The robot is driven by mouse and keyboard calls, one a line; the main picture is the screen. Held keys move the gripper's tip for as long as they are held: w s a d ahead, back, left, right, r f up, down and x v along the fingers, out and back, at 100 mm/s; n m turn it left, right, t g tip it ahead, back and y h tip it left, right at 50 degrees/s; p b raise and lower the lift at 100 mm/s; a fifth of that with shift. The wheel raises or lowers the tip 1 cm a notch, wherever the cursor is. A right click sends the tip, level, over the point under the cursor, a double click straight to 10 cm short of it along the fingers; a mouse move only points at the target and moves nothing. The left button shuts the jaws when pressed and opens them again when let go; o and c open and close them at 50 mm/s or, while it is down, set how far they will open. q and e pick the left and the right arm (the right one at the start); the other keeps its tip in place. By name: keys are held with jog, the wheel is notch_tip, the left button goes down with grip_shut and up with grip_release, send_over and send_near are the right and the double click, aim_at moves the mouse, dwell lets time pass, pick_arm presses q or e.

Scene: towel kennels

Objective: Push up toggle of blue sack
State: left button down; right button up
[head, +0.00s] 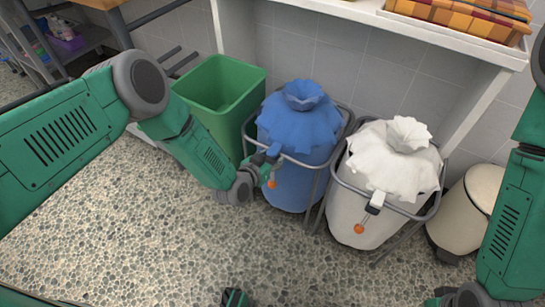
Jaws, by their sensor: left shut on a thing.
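The blue sack (300,122) stands upright in a grey metal frame, its gathered neck at the top. Its cord hangs down the front left, with a blue toggle (274,150) and an orange ball (271,184) at the lower end. My left gripper (266,168) is at the front left of this sack, shut on the toggle; its fingers partly hide the toggle and cord. My right arm comes down the right edge; its wrist is at the bottom, and its gripper is mostly cut off.
A white sack (385,165) stands in a second frame to the right, with a white toggle (376,202) and orange ball (359,229). A green bin (222,90) is behind left, a cream bin (470,205) at right. A white shelf (440,35) overhangs behind. The speckled floor in front is mostly clear.

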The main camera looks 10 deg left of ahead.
pick_arm(q)
jog(key=c, duration=1)
grip_release()
jog(key=shift+c, duration=0.2)
jog(key=v, duration=1.2)
jog(key=s+a+r+n+g+y+p, duration=0.1)
jog(key=s+a+g, duration=0.3)
jog(key=s, duration=0.5)
jog(key=s+a+r+n+g+y+p, duration=0.1)
jog(key=s+a+r+g+p, duration=0.3)
jog(key=s, duration=0.5)
jog(key=s+a+r+n+g+y+p, duration=0.1)
jog(key=s+a+r+g+y+p, duration=0.1)
jog(key=s, duration=0.7)
jog(key=a+g+p, duration=0.1)
jog(key=a+g, duration=0.1)
jog(key=a, duration=0.1)
jog(key=shift+s+r+y, duration=0.25)
jog(key=shift+s+y, duration=0.05)
